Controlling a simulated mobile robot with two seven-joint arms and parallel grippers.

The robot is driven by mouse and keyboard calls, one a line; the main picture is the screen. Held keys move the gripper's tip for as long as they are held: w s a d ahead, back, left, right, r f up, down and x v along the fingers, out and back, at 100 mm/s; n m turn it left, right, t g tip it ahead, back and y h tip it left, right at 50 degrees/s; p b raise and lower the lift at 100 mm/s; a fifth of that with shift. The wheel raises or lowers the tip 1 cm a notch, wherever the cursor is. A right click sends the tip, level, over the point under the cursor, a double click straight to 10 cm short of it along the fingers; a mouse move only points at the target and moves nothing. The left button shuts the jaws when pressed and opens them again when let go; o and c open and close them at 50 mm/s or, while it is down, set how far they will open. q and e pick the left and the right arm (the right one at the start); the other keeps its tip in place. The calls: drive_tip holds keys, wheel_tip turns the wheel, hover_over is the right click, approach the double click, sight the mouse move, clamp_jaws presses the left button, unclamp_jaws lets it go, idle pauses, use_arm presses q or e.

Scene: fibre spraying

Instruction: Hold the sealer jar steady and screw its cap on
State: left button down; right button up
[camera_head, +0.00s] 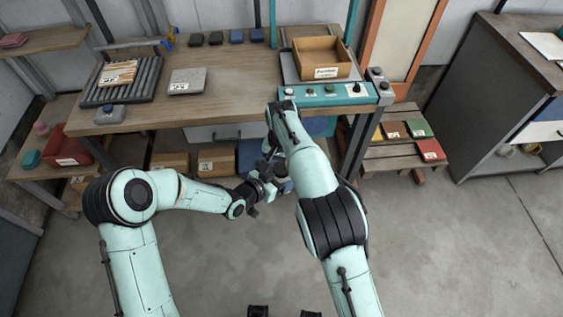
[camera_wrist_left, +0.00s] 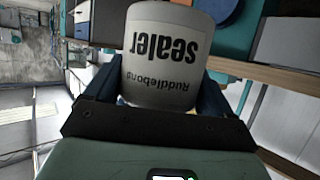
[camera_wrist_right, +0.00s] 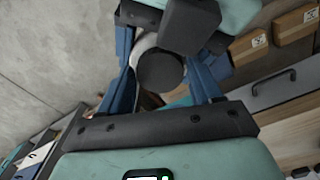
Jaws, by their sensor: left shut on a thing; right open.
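The sealer jar (camera_wrist_left: 165,55) is a pale grey cylinder with dark "sealer" lettering, upside down in the left wrist view. My left gripper (camera_wrist_left: 160,95) is shut on it, one finger on each side. In the right wrist view, a dark round cap (camera_wrist_right: 160,72) covers the end of the jar, whose white side (camera_wrist_right: 145,46) shows behind it. I cannot tell how tightly the cap sits. My right gripper (camera_wrist_right: 163,85) is open, with its blue fingers on either side of the cap. In the head view both grippers meet before the bench, where the right arm mostly hides the jar.
The wooden bench (camera_head: 230,95) lies just beyond the grippers, with a teal control panel (camera_head: 325,94) and a cardboard box (camera_head: 320,58). Cardboard boxes (camera_head: 217,161) stand below it. A slatted stand (camera_head: 395,152) with coloured boxes is at the right. The floor in front is clear.

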drive_tip(key=c, duration=0.9)
drive_tip(key=m, duration=1.1)
drive_tip(key=o, duration=1.3)
drive_tip(key=shift+c, duration=0.2)
wheel_tip(320, 180, up, 12)
